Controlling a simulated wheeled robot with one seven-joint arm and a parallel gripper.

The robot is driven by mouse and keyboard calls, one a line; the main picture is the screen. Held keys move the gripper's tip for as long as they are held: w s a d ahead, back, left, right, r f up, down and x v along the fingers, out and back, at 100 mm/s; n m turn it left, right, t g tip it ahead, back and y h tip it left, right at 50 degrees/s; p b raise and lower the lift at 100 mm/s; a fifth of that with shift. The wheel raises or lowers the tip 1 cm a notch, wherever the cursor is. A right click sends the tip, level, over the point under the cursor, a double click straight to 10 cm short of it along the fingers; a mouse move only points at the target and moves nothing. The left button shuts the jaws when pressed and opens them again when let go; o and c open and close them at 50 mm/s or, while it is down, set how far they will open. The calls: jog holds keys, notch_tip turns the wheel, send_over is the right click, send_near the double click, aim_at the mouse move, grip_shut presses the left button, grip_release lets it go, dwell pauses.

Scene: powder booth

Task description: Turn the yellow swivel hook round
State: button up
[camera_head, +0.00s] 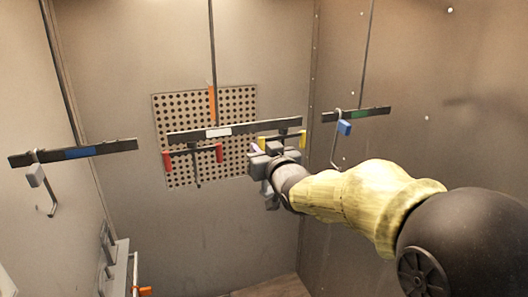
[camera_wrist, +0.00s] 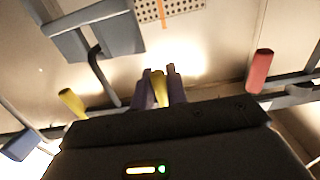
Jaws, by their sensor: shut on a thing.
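The yellow swivel hook (camera_head: 303,139) hangs under the right end of the middle dark bar, a cross-piece with a yellow tab at each end. Its far right tab is free, and it shows at left in the wrist view (camera_wrist: 72,102). My gripper (camera_head: 262,150) is at the left tab. In the wrist view my gripper's fingers (camera_wrist: 161,88) are closed on either side of that yellow tab (camera_wrist: 159,90). A grey plate on a bent rod (camera_wrist: 92,35) shows close by in the wrist view. My gripper hides part of the hook in the head view.
A red-tabbed hook (camera_head: 218,153) hangs close left on the same bar (camera_head: 250,127). A bar with a blue-tagged hook (camera_head: 345,128) hangs at right. Another bar (camera_head: 110,147) hangs at left. A perforated panel (camera_head: 170,110) is behind.

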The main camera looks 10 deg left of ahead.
jog(key=o, duration=0.7)
jog(key=b+v, duration=0.3)
jog(key=v, duration=0.6)
jog(key=shift+d+f, duration=0.1)
